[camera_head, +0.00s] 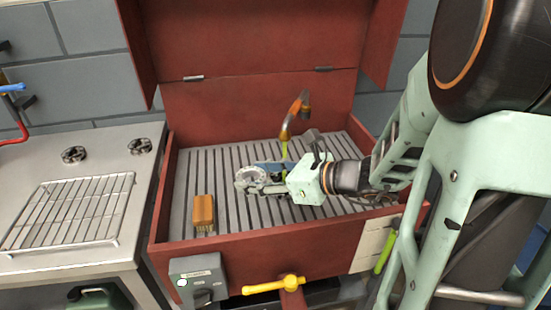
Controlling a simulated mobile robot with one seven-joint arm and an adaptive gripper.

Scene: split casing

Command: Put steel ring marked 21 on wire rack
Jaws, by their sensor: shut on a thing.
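My gripper (264,187) is in the red washer basin, low over the slatted grate, pointing left. It is shut on a round grey metal part (249,174) that looks like a steel ring, at its fingertips. No number can be read on it, and I cannot tell whether it touches the grate. The wire rack (70,212) lies empty on the steel bench at the left, well apart from my gripper.
A brush (203,213) lies on the grate. An orange spout (292,118) rises behind my gripper. Two dark round parts (73,154) (140,146) sit behind the rack.

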